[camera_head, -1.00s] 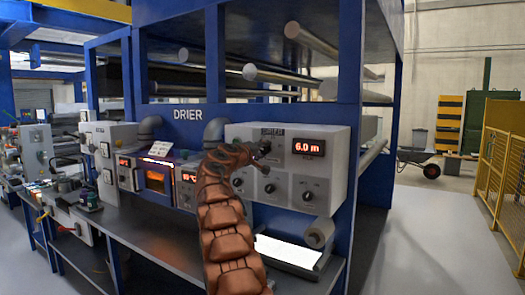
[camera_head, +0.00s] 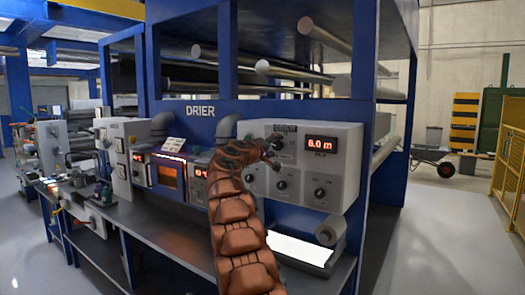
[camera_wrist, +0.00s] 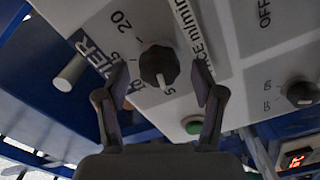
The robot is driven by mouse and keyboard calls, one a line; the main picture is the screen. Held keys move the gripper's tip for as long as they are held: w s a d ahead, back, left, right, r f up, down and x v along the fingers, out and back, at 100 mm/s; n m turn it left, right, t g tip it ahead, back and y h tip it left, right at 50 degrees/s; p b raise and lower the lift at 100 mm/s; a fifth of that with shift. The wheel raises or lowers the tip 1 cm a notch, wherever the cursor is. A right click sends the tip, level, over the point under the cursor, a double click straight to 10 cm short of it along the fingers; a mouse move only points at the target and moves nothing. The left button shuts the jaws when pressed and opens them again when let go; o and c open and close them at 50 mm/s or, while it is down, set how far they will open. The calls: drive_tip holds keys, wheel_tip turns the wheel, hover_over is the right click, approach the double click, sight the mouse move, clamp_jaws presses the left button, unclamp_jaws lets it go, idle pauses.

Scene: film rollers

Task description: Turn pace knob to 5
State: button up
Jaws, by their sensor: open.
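The pace knob (camera_wrist: 158,66) is a dark round knob on a light panel, with a scale marked 5, 10, 15 and 20 and a partly cut-off "PACE m/min" label. A pale mark on it shows near the 5 side, but its exact setting is hard to read. My gripper (camera_wrist: 160,80) is open, with one finger on each side of the knob; I cannot tell whether they touch it. In the head view my gripper (camera_head: 271,153) is at the upper left of the drier control panel (camera_head: 345,165) and partly hides that area.
A red display (camera_head: 321,144) on the panel reads about 6.0 m. Lower knobs (camera_head: 319,193) sit below it. Blue frame posts (camera_head: 365,80) stand around the panel.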

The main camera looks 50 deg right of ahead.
drive_tip(key=a, duration=1.1)
drive_tip(key=shift+s+a, duration=0.2)
drive_tip(key=shift+s, duration=0.1)
idle(0.5)
drive_tip(key=s+a+f+n+y, duration=0.1)
drive_tip(key=s+a+f+y, duration=0.4)
drive_tip(key=s+a+f, duration=0.4)
drive_tip(key=s+a+f+n+g+y, duration=0.1)
drive_tip(key=s+a+f+y, duration=0.4)
drive_tip(key=a, duration=1.7)
drive_tip(key=s+a+f+n+y, duration=0.1)
drive_tip(key=s+a+f+y, duration=0.5)
drive_tip(key=s+a+f, duration=0.7)
drive_tip(key=a+f, duration=0.3)
drive_tip(key=shift+a+f+g+p, duration=0.3)
drive_tip(key=shift+f+p, duration=0.05)
drive_tip(key=shift+p, duration=0.05)
drive_tip(key=s+a+f, duration=0.1)
drive_tip(key=s+a, duration=0.1)
drive_tip(key=s+a+f+n+y, duration=0.1)
drive_tip(key=s+a, duration=0.1)
drive_tip(key=a, duration=0.1)
drive_tip(key=s+a+f+g+y, duration=0.1)
drive_tip(key=s+a, duration=0.2)
drive_tip(key=shift+s+n, duration=0.1)
drive_tip(key=shift+n, duration=0.3)
drive_tip(key=shift+c, duration=0.3)
